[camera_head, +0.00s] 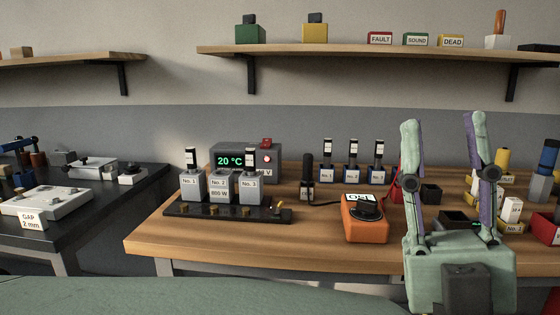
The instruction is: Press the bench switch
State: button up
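My gripper (443,122) stands upright at the right, in front of the wooden bench (170,243). Its two pale green fingers are wide apart with nothing between them. No part is labelled as the bench switch. A black base strip (240,213) on the bench has a small brass-coloured lever (278,206) at its right end. A grey instrument (221,149) reading 20 °C stands behind it, with a red knob or button (266,142) on top. Both parts are left of my gripper and apart from it. My gripper hides some of the bench's right side.
Grey blocks (192,187) numbered 1 to 3 stand on the strip. An orange meter (364,224) and a black upright probe (307,178) stand between the strip and my gripper. A shelf (370,51) hangs above. The bench's front left is clear.

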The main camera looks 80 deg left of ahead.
aim_at(266, 145)
jog(key=u, duration=2.75)
